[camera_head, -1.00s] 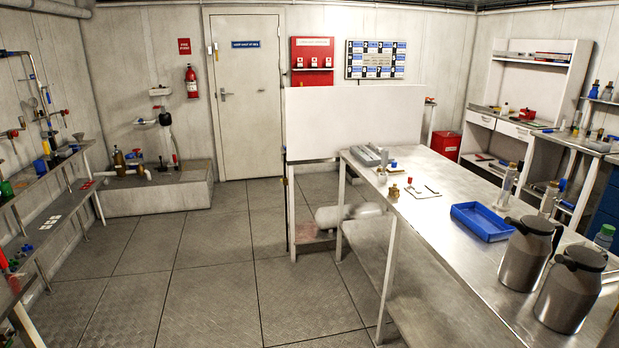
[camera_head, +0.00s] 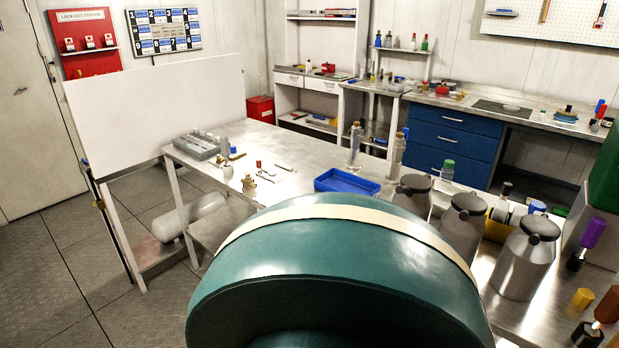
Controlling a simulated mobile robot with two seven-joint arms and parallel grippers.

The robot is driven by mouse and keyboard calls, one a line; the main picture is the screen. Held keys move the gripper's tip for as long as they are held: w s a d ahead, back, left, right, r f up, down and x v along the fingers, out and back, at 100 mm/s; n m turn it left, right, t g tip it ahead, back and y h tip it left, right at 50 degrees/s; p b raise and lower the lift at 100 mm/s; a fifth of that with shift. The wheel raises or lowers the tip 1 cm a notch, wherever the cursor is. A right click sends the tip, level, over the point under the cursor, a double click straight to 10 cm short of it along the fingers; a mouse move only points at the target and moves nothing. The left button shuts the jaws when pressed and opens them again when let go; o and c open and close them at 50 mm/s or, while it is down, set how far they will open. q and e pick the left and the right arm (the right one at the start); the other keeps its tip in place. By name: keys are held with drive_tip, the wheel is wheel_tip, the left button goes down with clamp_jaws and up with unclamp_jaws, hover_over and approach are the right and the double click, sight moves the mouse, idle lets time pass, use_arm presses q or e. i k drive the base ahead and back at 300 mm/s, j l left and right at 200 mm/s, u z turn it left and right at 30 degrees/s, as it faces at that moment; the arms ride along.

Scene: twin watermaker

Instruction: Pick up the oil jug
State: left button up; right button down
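Three grey metal jugs with dark lids stand upright in a row on the steel bench (camera_head: 290,190). The nearest jug (camera_head: 522,265) is at the right, the middle jug (camera_head: 463,228) is left of it, and the far jug (camera_head: 411,194) is behind. I cannot tell which one is the oil jug. The lower parts of the middle and far jugs are hidden by a large teal rounded body with a cream band close to the camera. Neither of my grippers is in view.
A blue tray (camera_head: 347,182) lies left of the far jug. A green-capped bottle (camera_head: 447,172) stands behind the jugs. Purple, yellow and orange handled items crowd the bench's right end. A white panel (camera_head: 155,115) rises at the bench's left end. Open floor lies at left.

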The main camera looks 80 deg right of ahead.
sight(527, 255)
drive_tip(key=u, duration=5.3)
